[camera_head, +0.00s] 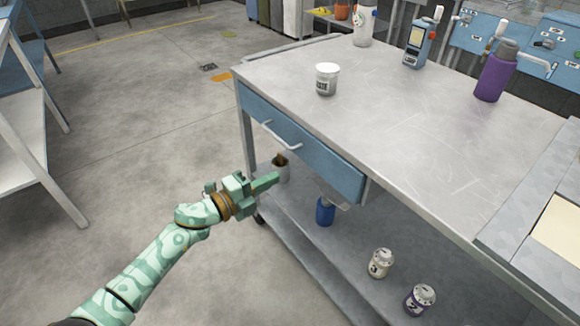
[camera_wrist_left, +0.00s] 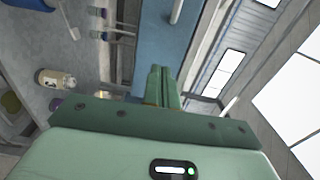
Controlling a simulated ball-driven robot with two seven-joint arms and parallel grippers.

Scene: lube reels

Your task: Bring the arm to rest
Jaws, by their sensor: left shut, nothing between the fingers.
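My left arm reaches in from the lower left of the head view. Its green gripper (camera_head: 268,182) is shut and empty, in front of the workbench's blue drawer (camera_head: 300,142). In the wrist view the closed fingers (camera_wrist_left: 164,86) point toward the blue drawer front (camera_wrist_left: 158,40). From these views I cannot tell whether the fingertips touch the bench. My right gripper is not in view.
The lower shelf holds a blue bottle (camera_head: 325,212) and two labelled canisters (camera_head: 380,263). Open floor (camera_head: 150,130) lies left.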

